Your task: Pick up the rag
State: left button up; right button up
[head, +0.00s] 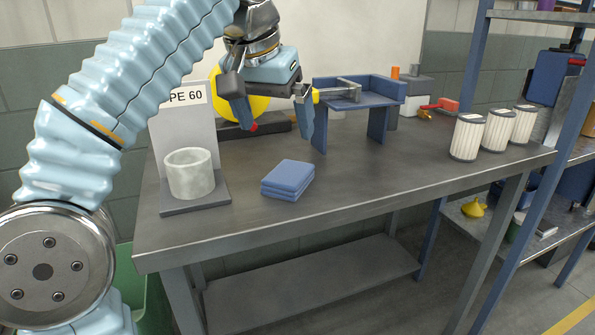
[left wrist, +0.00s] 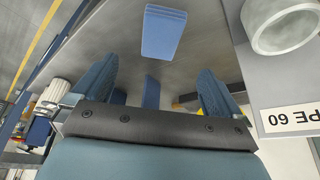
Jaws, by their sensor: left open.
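The rag is a folded blue cloth (head: 288,179) lying flat in layers on the grey metal workbench (head: 400,172). It also shows in the left wrist view (left wrist: 163,33), beyond my fingertips. My left gripper (head: 276,128) is open and empty, with its two blue fingers pointing down above the bench, behind and above the rag. In the left wrist view my left gripper's fingers (left wrist: 155,85) are spread wide with nothing between them. My right gripper is in neither view.
A whitish cup (head: 189,174) stands on a dark base left of the rag, before a sign reading "PE 60". A blue stand (head: 360,95) is behind to the right. Several white pleated filters (head: 467,137) stand at the right end. The bench right of the rag is clear.

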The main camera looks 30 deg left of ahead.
pick_arm(q)
send_over(287, 173)
jog(key=s, duration=0.3)
jog(key=f, duration=0.6)
jog(key=shift+w+d+f, duration=0.25)
jog(key=x, duration=0.4)
jog(key=shift+w+a+f, duration=0.2)
jog(key=shift+w, duration=0.1)
jog(key=shift+w+f, duration=0.1)
jog(key=shift+f, duration=0.2)
jog(key=shift+f, duration=0.2)
